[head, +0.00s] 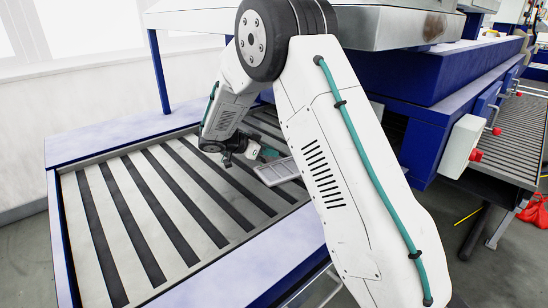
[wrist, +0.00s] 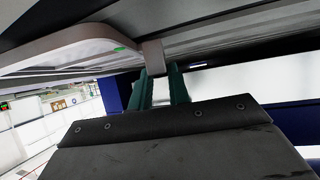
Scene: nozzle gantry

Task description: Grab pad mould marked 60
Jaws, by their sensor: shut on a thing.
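A flat light-grey pad mould (head: 278,171) with a recessed face hangs level or slightly tilted above the slatted bed, partly hidden behind my arm in the head view. In the wrist view its pale rounded edge (wrist: 70,57) fills the upper left, with a small green spot near a grey tab (wrist: 153,57). My gripper (wrist: 163,75) has its two teal fingers shut on this tab. In the head view my gripper (head: 259,153) is small, at the mould's upper left edge. No marking 60 is readable in either view.
The bed (head: 160,205) has dark slats and a blue frame, and its left part is bare. A blue machine body with a metal hood (head: 400,25) stands over the right. A white box with red buttons (head: 463,146) sticks out at the right.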

